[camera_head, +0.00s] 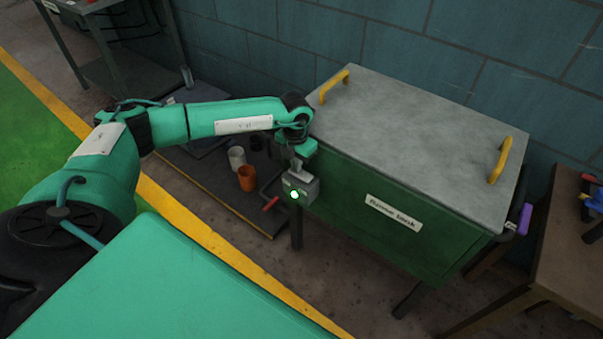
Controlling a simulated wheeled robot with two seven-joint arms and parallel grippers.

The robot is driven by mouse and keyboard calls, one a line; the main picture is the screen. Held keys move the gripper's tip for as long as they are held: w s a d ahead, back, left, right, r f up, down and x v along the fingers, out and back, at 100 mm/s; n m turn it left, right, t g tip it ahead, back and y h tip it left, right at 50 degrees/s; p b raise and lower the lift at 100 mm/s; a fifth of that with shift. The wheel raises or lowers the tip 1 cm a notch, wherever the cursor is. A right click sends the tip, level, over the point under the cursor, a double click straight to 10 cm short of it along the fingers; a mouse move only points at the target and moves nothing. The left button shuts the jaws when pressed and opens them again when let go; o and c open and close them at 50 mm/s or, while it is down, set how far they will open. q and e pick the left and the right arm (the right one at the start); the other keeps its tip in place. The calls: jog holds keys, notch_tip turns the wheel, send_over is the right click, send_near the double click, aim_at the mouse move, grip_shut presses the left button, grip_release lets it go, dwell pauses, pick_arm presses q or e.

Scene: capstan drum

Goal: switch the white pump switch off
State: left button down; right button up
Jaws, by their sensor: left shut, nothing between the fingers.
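The pump switch is a small light-grey box (303,190) on the near left corner of the green tank bench. A round lamp (294,194) on its front glows green. My left gripper (297,165) is shut and empty, pointing down at the top of the switch box. Its fingertips overlap the top of the box in the picture, and I cannot tell whether they touch it. The switch's lever or rocker is too small, or too hidden by the fingers, to make out. My right gripper is not in view.
The green bench with a grey lid (420,120) and yellow handles fills the right. An orange cup (247,178) and a pale cup (236,158) stand on a low dark platform behind the switch. A brown table (570,255) stands at the far right.

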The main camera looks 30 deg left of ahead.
pick_arm(q)
jog(key=shift+r+p, duration=2.45)
jog(key=shift+r, duration=1.05)
